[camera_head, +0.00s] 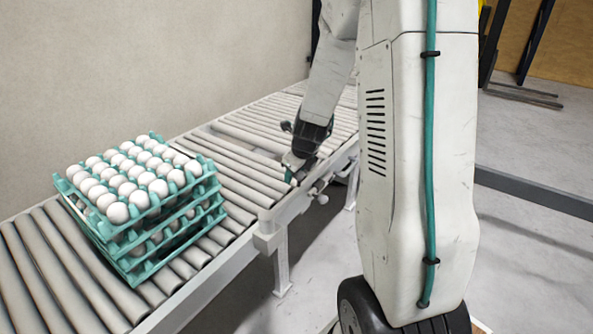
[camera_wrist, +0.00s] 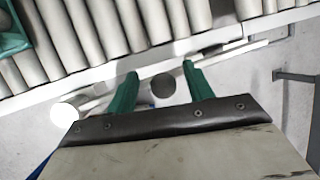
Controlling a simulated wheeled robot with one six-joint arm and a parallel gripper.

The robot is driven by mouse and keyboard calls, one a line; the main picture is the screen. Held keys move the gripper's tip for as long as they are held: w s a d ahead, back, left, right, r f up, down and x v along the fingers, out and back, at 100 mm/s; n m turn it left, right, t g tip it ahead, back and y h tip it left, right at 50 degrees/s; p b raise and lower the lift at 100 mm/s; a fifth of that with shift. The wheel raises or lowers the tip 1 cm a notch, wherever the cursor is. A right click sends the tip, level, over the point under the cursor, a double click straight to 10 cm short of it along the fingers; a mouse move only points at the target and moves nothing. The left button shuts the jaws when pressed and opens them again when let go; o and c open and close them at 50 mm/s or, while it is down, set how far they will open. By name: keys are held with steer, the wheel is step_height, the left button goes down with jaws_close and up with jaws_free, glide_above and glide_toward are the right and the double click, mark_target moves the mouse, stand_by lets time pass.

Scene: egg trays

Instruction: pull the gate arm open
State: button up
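My gripper (camera_wrist: 160,78) is open in the wrist view, its two green fingers apart. A dark round knob (camera_wrist: 163,86) shows in the gap between them; I cannot tell whether either finger touches it. A pale bar (camera_wrist: 232,52) runs along the conveyor edge to the right of the fingers; it looks like part of the gate arm, but its full shape is hidden. In the head view my gripper (camera_head: 291,174) is at the conveyor's near rail, close to a small grey fitting with a round end (camera_head: 322,199). My wrist hides part of this spot.
The roller conveyor (camera_head: 245,185) runs from front left to back right. Stacked green trays (camera_head: 140,270) of white eggs stand on it at the left. A pale cylinder (camera_wrist: 65,112) is left of my fingers. A wall bounds the far side; open floor (camera_head: 530,235) lies right.

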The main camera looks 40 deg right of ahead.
steer(key=d+v, duration=0.1)
steer(key=v, duration=0.6)
steer(key=shift+s+a+r, duration=0.2)
steer(key=shift+a+r, duration=0.2)
steer(key=shift+a, duration=0.15)
steer(key=s+a+r+n+g, duration=0.1)
steer(key=s+a+r+n, duration=0.3)
steer(key=s+a+n, duration=0.3)
steer(key=s+a+r+n+g+y, duration=0.1)
steer(key=s+a+r+n, duration=0.2)
steer(key=s+a+n, duration=0.4)
steer(key=s+a+r+n+g, duration=0.1)
steer(key=s+a+r+n, duration=0.3)
steer(key=n, duration=1.5)
steer(key=s+a, duration=0.3)
steer(key=s, duration=0.3)
steer(key=shift+a+r+n, duration=0.25)
steer(key=shift+r+n, duration=0.1)
steer(key=shift+n, duration=0.05)
